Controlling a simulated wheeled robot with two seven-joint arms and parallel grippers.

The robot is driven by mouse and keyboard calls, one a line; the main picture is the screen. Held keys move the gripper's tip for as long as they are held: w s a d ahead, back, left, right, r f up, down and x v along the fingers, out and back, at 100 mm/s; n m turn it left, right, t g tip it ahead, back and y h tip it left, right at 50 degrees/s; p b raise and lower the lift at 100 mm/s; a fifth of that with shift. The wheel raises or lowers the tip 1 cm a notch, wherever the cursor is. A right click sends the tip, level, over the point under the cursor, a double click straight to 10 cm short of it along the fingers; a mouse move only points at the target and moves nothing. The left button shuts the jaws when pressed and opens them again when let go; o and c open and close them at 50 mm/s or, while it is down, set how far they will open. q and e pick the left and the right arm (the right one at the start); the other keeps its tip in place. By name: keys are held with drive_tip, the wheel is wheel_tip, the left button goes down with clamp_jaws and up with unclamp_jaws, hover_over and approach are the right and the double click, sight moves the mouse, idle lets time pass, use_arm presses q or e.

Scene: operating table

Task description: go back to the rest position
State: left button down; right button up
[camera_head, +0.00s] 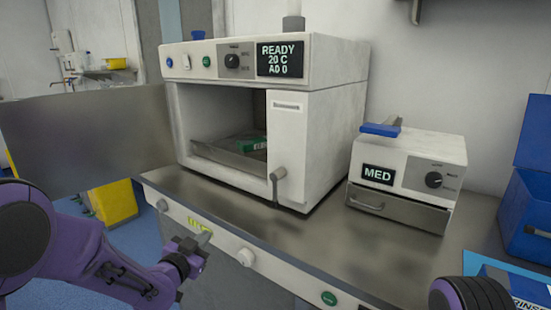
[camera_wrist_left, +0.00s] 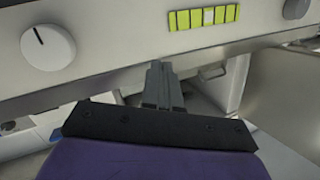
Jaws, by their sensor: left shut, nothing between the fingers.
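My left gripper (camera_head: 203,238) is shut and empty in front of the counter's front panel, near a green-yellow indicator strip. In the left wrist view its closed fingers (camera_wrist_left: 160,80) point toward the lower edge of that panel, below the indicator strip (camera_wrist_left: 204,17). I cannot tell whether they touch it. Of my right arm only a dark, purple-ringed part (camera_head: 470,293) shows at the bottom right of the head view. Its gripper is out of the frame.
A white machine (camera_head: 330,125) reading READY stands open on the metal counter (camera_head: 320,235), with a green item (camera_head: 252,143) inside. Its wide metal door (camera_head: 85,135) swings out left. A smaller MED unit (camera_head: 405,175) and a blue bin (camera_head: 527,215) stand right. Knobs (camera_head: 246,257) protrude from the front panel.

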use_arm(q)
drive_tip(key=s+a+f+n+g+y, duration=0.35)
drive_tip(key=s+f+n, duration=0.4)
drive_tip(key=f, duration=0.55)
drive_tip(key=s+a+f+n+g+y+p, duration=0.1)
drive_tip(key=s+f+g, duration=0.2)
drive_tip(key=s, duration=0.8)
drive_tip(key=s+a+f+n+g+y+p, duration=0.1)
drive_tip(key=s+a+f+n+g, duration=0.1)
drive_tip(key=s+f, duration=0.6)
drive_tip(key=s+a+f+n+g+y+p, duration=0.1)
drive_tip(key=s+f+g, duration=0.3)
drive_tip(key=s, duration=1)
wheel_tip(320, 180, down, 2)
drive_tip(key=shift+s+a+f+n, duration=0.2)
drive_tip(key=shift+a+n, duration=0.4)
drive_tip(key=shift+n, duration=0.15)
drive_tip(key=shift+w, duration=0.1)
